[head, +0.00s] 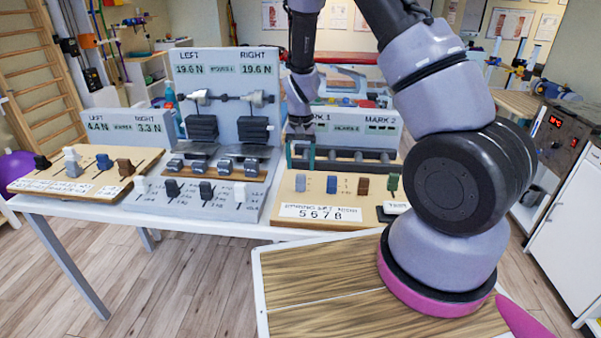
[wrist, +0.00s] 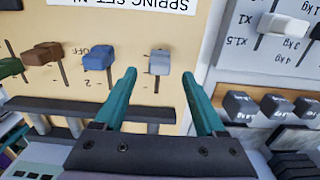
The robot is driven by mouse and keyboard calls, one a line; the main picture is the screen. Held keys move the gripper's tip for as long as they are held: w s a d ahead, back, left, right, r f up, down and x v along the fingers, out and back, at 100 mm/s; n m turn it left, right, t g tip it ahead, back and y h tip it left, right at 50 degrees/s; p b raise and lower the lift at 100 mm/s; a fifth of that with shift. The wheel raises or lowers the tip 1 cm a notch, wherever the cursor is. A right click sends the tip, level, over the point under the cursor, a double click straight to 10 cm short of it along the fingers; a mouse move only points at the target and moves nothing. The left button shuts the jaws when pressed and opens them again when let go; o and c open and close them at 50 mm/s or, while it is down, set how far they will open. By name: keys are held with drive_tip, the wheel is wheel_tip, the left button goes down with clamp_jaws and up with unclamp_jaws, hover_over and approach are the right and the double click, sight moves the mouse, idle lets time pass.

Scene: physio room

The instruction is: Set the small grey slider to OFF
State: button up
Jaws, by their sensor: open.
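The small grey slider (wrist: 159,62) stands on the tan spring-set board (wrist: 210,50). It is the leftmost of that board's sliders in the head view (head: 301,183). In the wrist view its knob covers the upper part of its slot, and the slot runs on below it. An OFF mark shows beside the neighbouring blue slider (wrist: 98,58); no mark by the grey one is readable. My gripper (wrist: 159,77) is open, with teal fingers. In the wrist view the fingertips lie left and right of the grey knob, apart from it. In the head view my gripper (head: 301,155) is above the board's back part.
A brown slider (head: 363,186) and a green slider (head: 393,182) share the board. A grey rail (head: 345,160) runs behind them. A white board (head: 205,200) with several sliders adjoins at left. Farther left is another tan board (head: 105,180) with several sliders, including a larger grey one (head: 72,162).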

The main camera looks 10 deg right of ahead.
wheel_tip(320, 180, up, 6)
drive_tip(key=shift+r, duration=0.2)
wheel_tip(320, 180, up, 13)
drive_tip(key=t+y, duration=0.2)
hover_over(301, 176)
drive_tip(key=s+d, duration=0.2)
drive_tip(key=s, duration=0.1)
drive_tip(key=s+d+r+t, duration=0.1)
drive_tip(key=s+r, duration=0.1)
drive_tip(key=r, duration=0.3)
drive_tip(key=s+d+r, duration=0.2)
drive_tip(key=s+r, duration=0.1)
drive_tip(key=r, duration=0.2)
drive_tip(key=s+d+r+t, duration=0.1)
drive_tip(key=s+r+t, duration=0.1)
drive_tip(key=s+r, duration=0.2)
drive_tip(key=s+d+r+t, duration=0.2)
drive_tip(key=s+r, duration=0.3)
drive_tip(key=s, duration=0.5)
drive_tip(key=shift+s+m, duration=0.25)
drive_tip(key=shift+m, duration=0.05)
